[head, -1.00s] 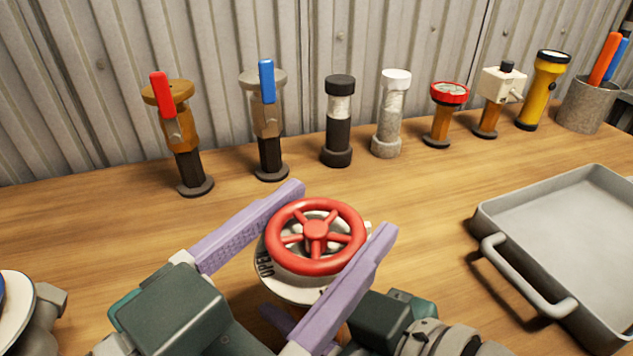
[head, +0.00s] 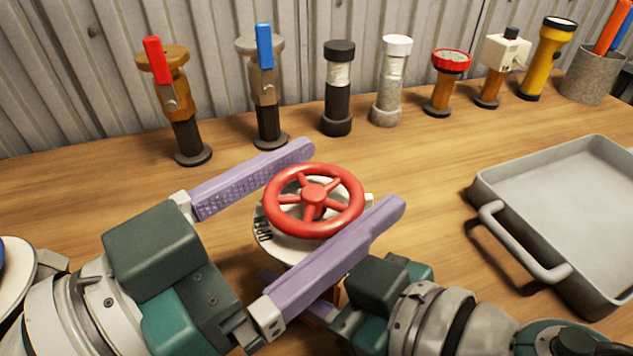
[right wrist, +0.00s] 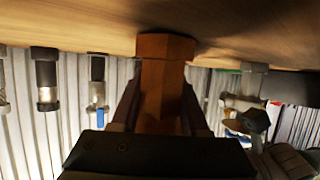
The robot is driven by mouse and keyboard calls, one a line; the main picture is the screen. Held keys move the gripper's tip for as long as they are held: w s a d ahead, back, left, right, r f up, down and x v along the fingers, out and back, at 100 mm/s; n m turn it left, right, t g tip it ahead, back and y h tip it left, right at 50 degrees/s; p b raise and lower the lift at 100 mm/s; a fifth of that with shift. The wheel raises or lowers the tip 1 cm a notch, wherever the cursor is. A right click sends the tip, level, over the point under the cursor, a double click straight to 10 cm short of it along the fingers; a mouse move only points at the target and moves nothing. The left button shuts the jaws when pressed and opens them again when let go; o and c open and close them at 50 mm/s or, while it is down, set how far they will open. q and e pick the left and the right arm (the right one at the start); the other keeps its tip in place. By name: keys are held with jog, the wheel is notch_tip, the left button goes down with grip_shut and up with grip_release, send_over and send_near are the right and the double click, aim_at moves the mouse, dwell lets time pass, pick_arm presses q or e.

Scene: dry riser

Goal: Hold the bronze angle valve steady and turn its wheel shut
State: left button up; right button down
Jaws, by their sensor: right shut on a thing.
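The bronze angle valve has a red handwheel (head: 313,196) over a pale disc (head: 268,233) with partly visible lettering, in the middle of the head view. My left gripper (head: 350,178) is open, with one lilac finger on each side of the wheel. Whether the fingers touch the rim I cannot tell. My right gripper (head: 305,298) is low beneath the wheel, partly hidden by the left finger. In the right wrist view its fingers are shut on the orange-brown valve body (right wrist: 162,85), which stands against the wooden bench.
A grey tray (head: 492,212) with a handle is on the right. Along the corrugated wall stand a red-lever valve (head: 168,100), a blue-lever valve (head: 265,90), several other fittings and a yellow torch (head: 548,58). A white disc (head: 15,265) shows at the left edge.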

pick_arm(q)
jog(key=shift+o, duration=0.3)
jog(key=shift+a+f, duration=0.1)
jog(key=shift+s+a, duration=0.1)
jog(key=shift+a, duration=0.1)
jog(key=v, duration=1.1)
jog(key=shift+s, duration=0.3)
